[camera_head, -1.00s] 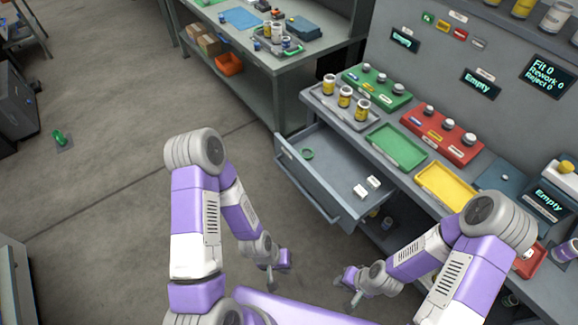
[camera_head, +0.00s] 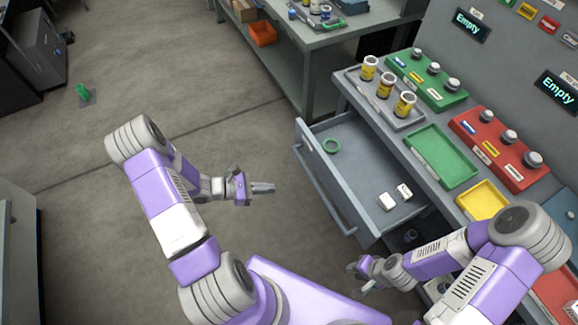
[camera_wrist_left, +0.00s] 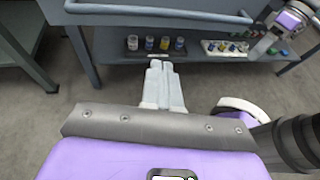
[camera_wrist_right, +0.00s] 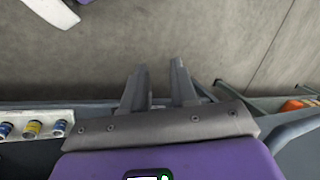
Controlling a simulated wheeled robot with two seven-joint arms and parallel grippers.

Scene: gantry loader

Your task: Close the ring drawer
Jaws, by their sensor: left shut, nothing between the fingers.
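The grey drawer (camera_head: 318,166) is pulled out from under the workbench. In the left wrist view the drawer's handle (camera_wrist_left: 160,11) runs across the top, beyond the shut fingers (camera_wrist_left: 160,75). My right gripper (camera_head: 360,277) is low, near the drawer's right end. Its fingers (camera_wrist_right: 160,85) are apart with nothing between them.
The bench top carries a green tray (camera_head: 441,156), a yellow tray (camera_head: 482,200), and a grey tray (camera_head: 385,105) with yellow-labelled bottles. Several small bottles stand on the shelf below the drawer (camera_wrist_left: 155,57). Open floor (camera_head: 225,120) lies left of the drawer.

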